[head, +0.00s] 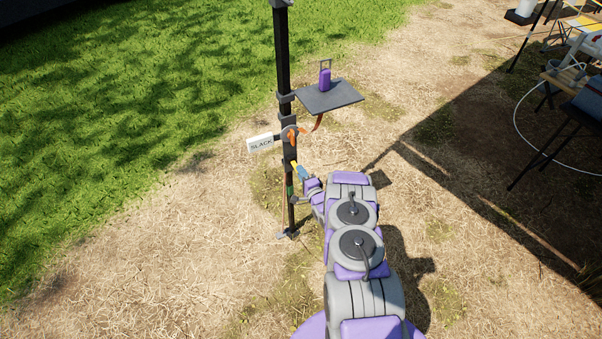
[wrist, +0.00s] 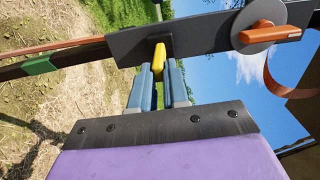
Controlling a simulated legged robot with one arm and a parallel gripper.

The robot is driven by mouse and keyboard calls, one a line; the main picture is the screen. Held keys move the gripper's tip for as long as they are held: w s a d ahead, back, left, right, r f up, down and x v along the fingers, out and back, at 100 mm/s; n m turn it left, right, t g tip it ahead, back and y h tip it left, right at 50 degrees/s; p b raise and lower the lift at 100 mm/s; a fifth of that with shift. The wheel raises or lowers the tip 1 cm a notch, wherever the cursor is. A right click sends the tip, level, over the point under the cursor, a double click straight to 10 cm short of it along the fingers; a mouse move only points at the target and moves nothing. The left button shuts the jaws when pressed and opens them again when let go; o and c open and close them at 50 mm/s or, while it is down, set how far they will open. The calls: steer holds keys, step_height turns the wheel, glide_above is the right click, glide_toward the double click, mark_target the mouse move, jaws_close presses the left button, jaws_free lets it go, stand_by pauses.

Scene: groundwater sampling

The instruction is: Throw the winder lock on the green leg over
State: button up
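The green leg is a black upright post (head: 284,75) with a small green band (head: 290,191) low on it; the band also shows in the wrist view (wrist: 40,65). A yellow lever (wrist: 159,55), which looks like the winder lock, sticks out of the dark plate on the post. In the head view the lever (head: 294,165) points down and right. Above it is the winder's round grey hub with an orange handle (wrist: 270,34). My gripper (wrist: 159,72) has its blue fingers on either side of the lever's end, seemingly touching it. The lever's tip is partly hidden between them.
A white sign reading "SLACK" (head: 260,144) sticks out left of the post. A grey shelf (head: 340,98) with a purple object (head: 325,79) is at the right. An orange strap (head: 319,122) hangs below it. Tables and gear stand far right; the ground around the post is open.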

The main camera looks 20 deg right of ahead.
steer(key=shift+a+r, duration=0.1)
steer(key=shift+a, duration=0.35)
jaws_close()
steer(key=shift+w+a+f+t, duration=0.1)
steer(key=shift+f+t, duration=0.2)
steer(key=shift+f, duration=0.2)
steer(key=shift+w+a+f+t, duration=0.1)
steer(key=shift+f+t, duration=0.2)
steer(key=shift+f, duration=0.2)
